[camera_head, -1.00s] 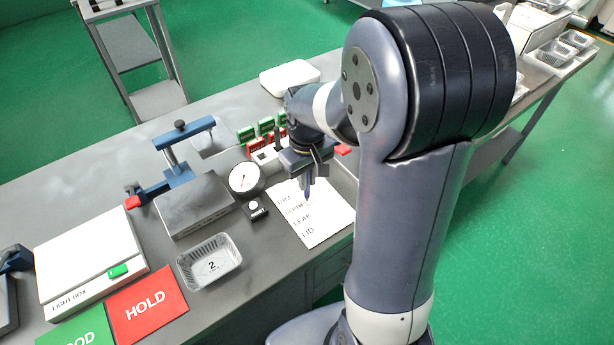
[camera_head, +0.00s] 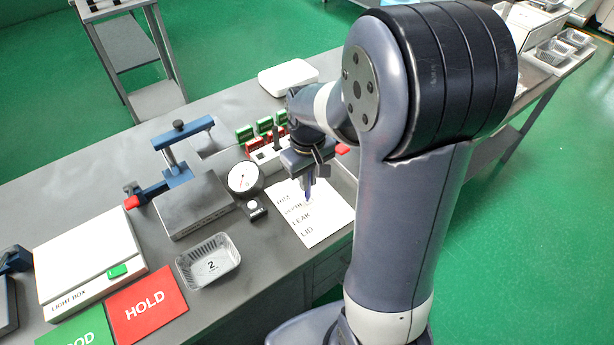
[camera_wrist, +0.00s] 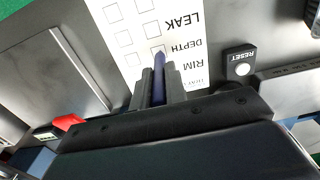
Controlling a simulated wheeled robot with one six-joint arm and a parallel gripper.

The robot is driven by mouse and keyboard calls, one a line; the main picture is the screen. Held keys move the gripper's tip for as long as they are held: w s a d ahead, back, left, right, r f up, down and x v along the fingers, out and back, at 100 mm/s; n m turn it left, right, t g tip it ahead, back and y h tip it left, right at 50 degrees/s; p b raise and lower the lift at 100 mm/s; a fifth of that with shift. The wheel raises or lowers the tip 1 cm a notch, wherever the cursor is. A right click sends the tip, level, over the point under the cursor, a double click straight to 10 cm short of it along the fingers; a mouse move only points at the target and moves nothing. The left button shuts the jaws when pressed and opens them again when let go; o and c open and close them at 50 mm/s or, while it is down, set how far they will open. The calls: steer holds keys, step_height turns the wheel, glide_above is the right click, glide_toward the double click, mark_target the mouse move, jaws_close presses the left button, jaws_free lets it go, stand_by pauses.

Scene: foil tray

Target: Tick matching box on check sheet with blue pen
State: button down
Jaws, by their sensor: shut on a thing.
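The white check sheet (camera_head: 325,222) lies on the grey bench, with printed lines that include DEPTH, LEAK and LID. In the wrist view the check sheet (camera_wrist: 183,51) shows RIM, DEPTH and LEAK with empty-looking boxes beside the words. My gripper (camera_head: 308,180) is above the upper part of the sheet, shut on the blue pen (camera_head: 309,193). In the wrist view the pen (camera_wrist: 159,66) points at the sheet near the DEPTH row boxes. I cannot tell whether its tip touches the paper. The foil tray marked 2 (camera_head: 210,281) sits left of the sheet.
A dial gauge (camera_head: 243,178) and a RESET button (camera_wrist: 240,66) stand beside the sheet. A metal block with a blue clamp (camera_head: 183,160), a light box (camera_head: 75,262) and a red HOLD card (camera_head: 168,290) lie further left. Red and green counters (camera_head: 265,126) stand behind.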

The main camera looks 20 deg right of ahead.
steer(key=shift+w+d, duration=0.25)
steer(key=shift+w, duration=0.2)
stand_by(1.3)
steer(key=shift+p, duration=0.3)
step_height(320, 180, up, 6)
steer(key=p, duration=0.5)
stand_by(0.5)
